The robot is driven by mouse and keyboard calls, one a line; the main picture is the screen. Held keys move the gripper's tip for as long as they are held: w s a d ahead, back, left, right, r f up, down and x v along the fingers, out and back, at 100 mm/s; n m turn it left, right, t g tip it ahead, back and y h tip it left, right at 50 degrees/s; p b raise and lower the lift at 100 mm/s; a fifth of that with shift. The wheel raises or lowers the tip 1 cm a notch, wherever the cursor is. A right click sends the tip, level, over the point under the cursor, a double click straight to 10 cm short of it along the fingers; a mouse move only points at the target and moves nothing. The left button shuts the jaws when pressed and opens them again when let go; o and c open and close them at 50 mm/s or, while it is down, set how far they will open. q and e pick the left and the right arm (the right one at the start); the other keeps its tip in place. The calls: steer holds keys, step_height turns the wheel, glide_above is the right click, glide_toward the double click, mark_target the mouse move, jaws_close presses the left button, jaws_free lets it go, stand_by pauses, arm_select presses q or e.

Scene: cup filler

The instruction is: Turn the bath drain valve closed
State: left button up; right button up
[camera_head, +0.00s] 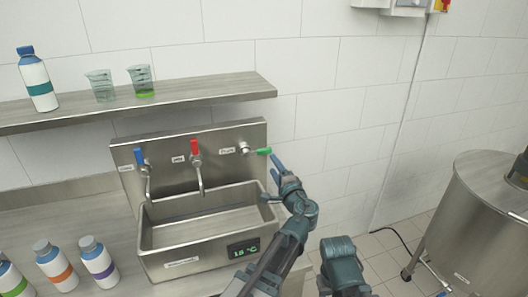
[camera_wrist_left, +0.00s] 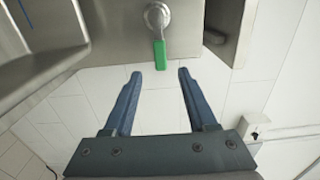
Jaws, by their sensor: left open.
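The drain valve is a silver fitting (camera_head: 243,148) with a green lever (camera_head: 264,151) at the right end of the sink's steel back panel. In the head view the lever points right, out past the panel's edge. My left gripper (camera_head: 271,177) is open and empty just right of and below the lever. In the left wrist view the green lever (camera_wrist_left: 159,56) lies just beyond the open fingertips (camera_wrist_left: 160,74), in line with the gap between them. It does not appear to be gripped.
The steel sink basin (camera_head: 157,238) has a display reading about 15 °C (camera_head: 243,248). Blue (camera_head: 139,156) and red (camera_head: 194,147) tap handles sit left of the valve. A shelf (camera_head: 200,90) with a bottle and beakers is above. A steel tank (camera_head: 470,225) stands right.

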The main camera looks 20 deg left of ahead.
mark_target(265, 153)
arm_select(q)
steer(key=x, duration=1)
steer(key=shift+w+a, duration=0.15)
jaws_close()
stand_by(1.1)
